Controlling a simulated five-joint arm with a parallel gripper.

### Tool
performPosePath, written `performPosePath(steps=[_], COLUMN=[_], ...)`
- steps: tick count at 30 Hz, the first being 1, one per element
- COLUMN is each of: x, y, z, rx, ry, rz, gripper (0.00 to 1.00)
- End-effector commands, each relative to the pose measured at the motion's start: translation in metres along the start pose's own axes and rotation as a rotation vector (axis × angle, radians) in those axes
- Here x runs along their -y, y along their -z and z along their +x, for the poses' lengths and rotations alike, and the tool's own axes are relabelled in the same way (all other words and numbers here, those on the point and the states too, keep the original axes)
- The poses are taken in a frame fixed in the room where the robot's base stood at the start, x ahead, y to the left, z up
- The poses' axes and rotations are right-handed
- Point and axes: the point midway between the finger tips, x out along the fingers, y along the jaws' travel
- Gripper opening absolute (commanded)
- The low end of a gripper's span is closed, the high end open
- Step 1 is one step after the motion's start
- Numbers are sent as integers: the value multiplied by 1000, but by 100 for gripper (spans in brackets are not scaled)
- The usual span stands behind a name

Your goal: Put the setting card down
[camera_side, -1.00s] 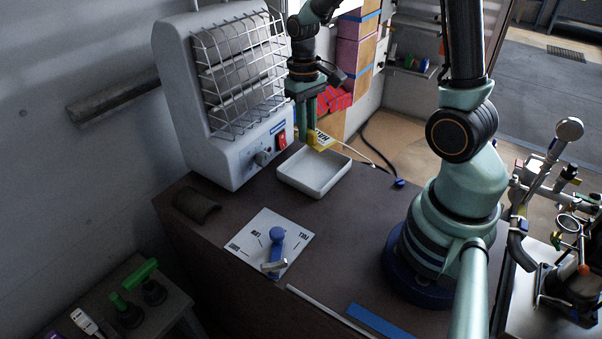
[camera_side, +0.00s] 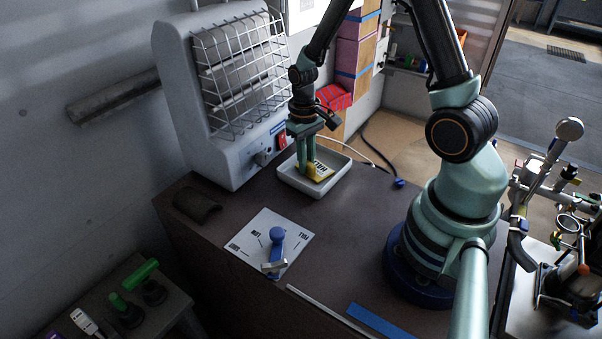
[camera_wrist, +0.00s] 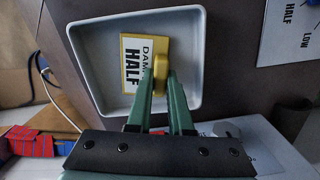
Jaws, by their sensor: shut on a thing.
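The setting card (camera_wrist: 133,62) is yellow with a white face, and its black print reads "HALF" under a partly covered word. It also shows in the side view (camera_side: 319,170). My gripper (camera_side: 307,172) is shut on the card by a yellow part at its edge. In the wrist view my gripper's green fingers (camera_wrist: 160,85) hide part of the card. The card is over the floor of a white tray (camera_side: 317,192), inside its walls in both views. The tray rim shows in the wrist view (camera_wrist: 82,75). I cannot tell whether the card touches the tray floor.
A grey heater (camera_side: 215,150) with a wire grille stands just left of the tray. A white dial plate (camera_side: 250,250) with a blue lever (camera_side: 277,240) lies nearer on the dark bench. A curved dark piece (camera_side: 196,206) lies at left. A blue strip (camera_side: 380,320) lies at the front.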

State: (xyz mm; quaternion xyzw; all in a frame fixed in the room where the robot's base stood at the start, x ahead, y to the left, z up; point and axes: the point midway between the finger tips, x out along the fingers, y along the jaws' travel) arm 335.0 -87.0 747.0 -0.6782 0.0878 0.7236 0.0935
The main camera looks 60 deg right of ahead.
Motion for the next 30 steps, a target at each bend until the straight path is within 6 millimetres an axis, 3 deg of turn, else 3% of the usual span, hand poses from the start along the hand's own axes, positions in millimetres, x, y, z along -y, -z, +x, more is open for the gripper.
performPosePath(steps=[3,4,6,19,23,30], x=[0,0,0,0,0,0], y=[0,0,0,0,2,2], z=[3,3,2,-4,-23,-72], rx=[0,-1,-1,-2,-6,-8], ry=[0,0,0,0,0,0], rz=[0,0,0,0,0,0], gripper=[0,26,49,49,49,49])
